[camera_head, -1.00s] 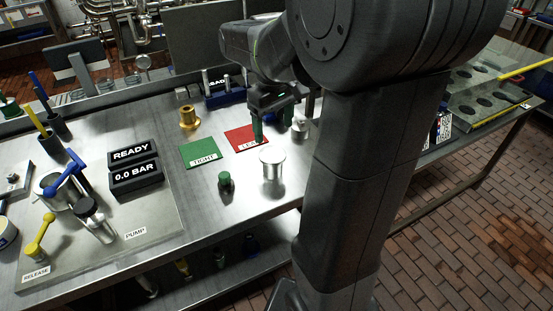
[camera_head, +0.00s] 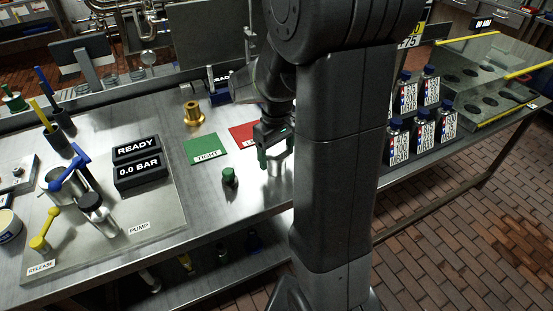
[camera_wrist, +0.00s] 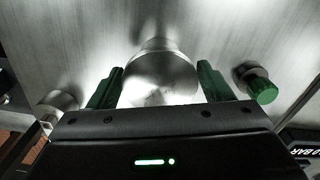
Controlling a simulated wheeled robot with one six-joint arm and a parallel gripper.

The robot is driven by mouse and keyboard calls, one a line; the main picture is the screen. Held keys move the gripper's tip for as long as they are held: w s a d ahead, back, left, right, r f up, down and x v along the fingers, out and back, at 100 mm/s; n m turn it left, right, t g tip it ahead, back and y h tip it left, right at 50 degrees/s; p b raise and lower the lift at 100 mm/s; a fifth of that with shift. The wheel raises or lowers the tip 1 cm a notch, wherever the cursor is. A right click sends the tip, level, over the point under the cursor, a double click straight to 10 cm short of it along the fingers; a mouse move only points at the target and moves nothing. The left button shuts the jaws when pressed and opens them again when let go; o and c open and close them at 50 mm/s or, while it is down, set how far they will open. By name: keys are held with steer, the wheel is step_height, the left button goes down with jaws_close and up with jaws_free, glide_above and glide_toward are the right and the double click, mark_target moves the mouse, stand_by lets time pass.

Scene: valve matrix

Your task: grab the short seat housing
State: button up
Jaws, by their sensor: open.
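A silver round-topped metal cylinder (camera_wrist: 160,78), which looks like the seat housing, stands on the steel bench. In the head view its lower body (camera_head: 275,171) shows beneath my gripper (camera_head: 276,156). In the wrist view my gripper (camera_wrist: 161,69) is open, with its green fingers on either side of the cylinder. A gap shows beside each finger, and I cannot see contact. The wrist view cuts across the cylinder's near side, where my gripper body hides it.
A small green-capped part (camera_head: 229,177) stands just left of the cylinder. Green (camera_head: 206,149) and red (camera_head: 243,134) mats lie behind. Another silver part (camera_wrist: 60,101) stands at the left in the wrist view. Blue-capped bottles (camera_head: 422,125) stand to the right of my arm.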

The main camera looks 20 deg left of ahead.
steer(key=c, duration=0.8)
steer(key=shift+c, duration=0.2)
steer(key=shift+r, duration=0.15)
